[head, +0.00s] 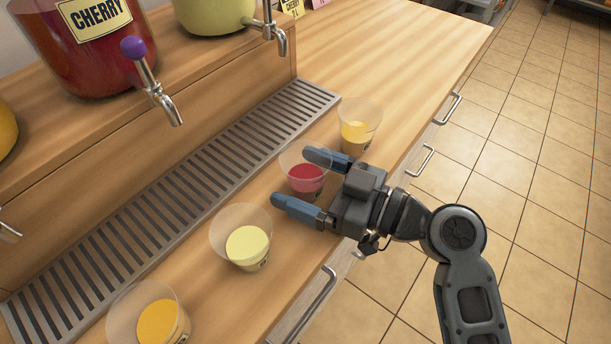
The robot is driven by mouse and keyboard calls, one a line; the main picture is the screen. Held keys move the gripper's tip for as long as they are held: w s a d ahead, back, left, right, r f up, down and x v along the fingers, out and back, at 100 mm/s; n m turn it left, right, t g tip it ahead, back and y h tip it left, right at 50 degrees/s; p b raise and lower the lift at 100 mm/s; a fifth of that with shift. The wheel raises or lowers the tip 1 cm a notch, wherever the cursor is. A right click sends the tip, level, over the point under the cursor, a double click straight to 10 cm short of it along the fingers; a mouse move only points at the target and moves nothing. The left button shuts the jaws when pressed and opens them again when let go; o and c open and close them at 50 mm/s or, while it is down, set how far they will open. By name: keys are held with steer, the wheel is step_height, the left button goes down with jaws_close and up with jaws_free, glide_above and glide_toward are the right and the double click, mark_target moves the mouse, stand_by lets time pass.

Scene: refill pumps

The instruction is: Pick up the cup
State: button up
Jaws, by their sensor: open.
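My gripper (300,182) is open, with its blue fingertips on either side of a clear cup of red drink (307,180). The far finger overlaps the cup's rim in the picture; whether either finger touches it I cannot tell. Three more clear cups stand on the wooden counter in a row: one with yellow drink (357,132) beyond the gripper, one with pale yellow drink (246,246) nearer, and one with orange drink (160,322) at the bottom left. All stand upright. The task does not say which cup is meant.
A slatted metal drip tray (185,190) runs left of the cups. Above it, on a raised wooden ledge, stand a red CHERRY dispenser (85,50) with a purple-knobbed tap (153,82) and a yellow-green dispenser (213,15). Drawer handles (318,303) line the counter's right side; tiled floor lies beyond.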

steer(key=shift+c, duration=0.4)
steer(key=c, duration=1)
